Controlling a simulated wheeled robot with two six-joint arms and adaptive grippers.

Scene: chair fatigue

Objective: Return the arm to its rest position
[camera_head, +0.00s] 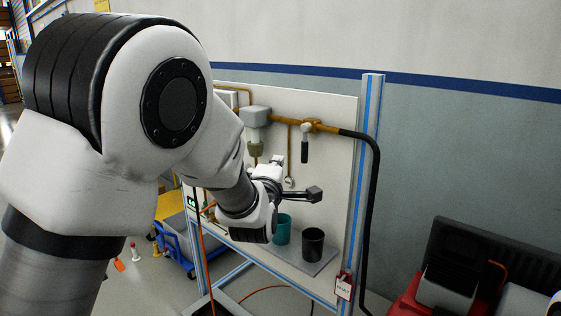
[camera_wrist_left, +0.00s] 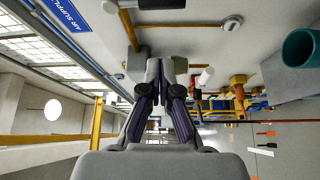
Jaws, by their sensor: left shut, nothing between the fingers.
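My left arm (camera_head: 172,105) comes in from the left and fills much of the head view, bent and reaching toward the white panel. Its gripper (camera_head: 312,194) is in front of the panel, above the shelf with cups. In the left wrist view the gripper (camera_wrist_left: 161,68) is shut, with nothing between its fingers. The fingertips show against the pale panel; I cannot tell how far they are from it. My right gripper is not in view.
The panel (camera_head: 335,130) carries brown pipes and a black-handled valve (camera_head: 304,150). A teal cup (camera_head: 282,230) and a black cup (camera_head: 312,245) stand on its shelf (camera_head: 322,264). A blue-striped post (camera_head: 364,170) and black hose (camera_head: 376,200) stand right. Red cases (camera_head: 410,306) sit lower right.

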